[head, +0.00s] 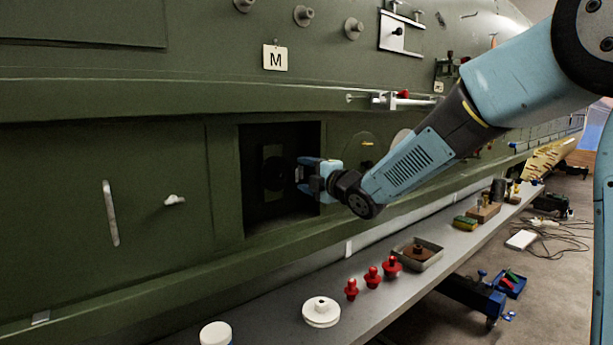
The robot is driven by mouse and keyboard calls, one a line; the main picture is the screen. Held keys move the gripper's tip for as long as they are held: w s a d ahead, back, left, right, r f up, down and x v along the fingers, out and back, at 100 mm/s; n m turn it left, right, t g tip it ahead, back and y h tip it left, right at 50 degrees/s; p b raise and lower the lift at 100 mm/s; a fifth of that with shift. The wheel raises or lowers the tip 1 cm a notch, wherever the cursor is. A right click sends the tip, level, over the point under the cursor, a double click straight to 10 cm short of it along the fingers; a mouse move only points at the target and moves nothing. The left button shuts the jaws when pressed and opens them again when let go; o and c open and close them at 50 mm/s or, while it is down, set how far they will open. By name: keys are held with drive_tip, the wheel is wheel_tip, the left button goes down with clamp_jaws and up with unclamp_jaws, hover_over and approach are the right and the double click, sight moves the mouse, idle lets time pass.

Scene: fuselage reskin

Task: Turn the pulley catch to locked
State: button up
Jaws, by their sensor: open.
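A dark rectangular recess (250,210) opens in the green fuselage side. A black round part (273,174) sits inside it on a dark back plate. It may be the pulley with its catch, but it is too dark to make out a catch or its setting. My gripper (301,175) reaches in from the right with its blue fingers at the recess mouth, pointing left toward the black part. The jaws are open. I cannot tell whether the fingertips touch the black part.
A grey shelf below holds a white flanged disc (321,312), a white jar (215,334), several red knobs (372,277) and a metal tray (418,254). A red-ended clamp (385,99) projects above right of the recess.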

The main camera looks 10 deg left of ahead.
drive_tip(key=shift+w, duration=0.1)
drive_tip(key=shift+c, duration=0.2)
drive_tip(key=c, duration=1)
drive_tip(key=shift+f, duration=0.1)
drive_tip(key=shift+m, duration=0.3)
drive_tip(key=shift+f+m, duration=0.15)
drive_tip(key=shift+m, duration=8.45)
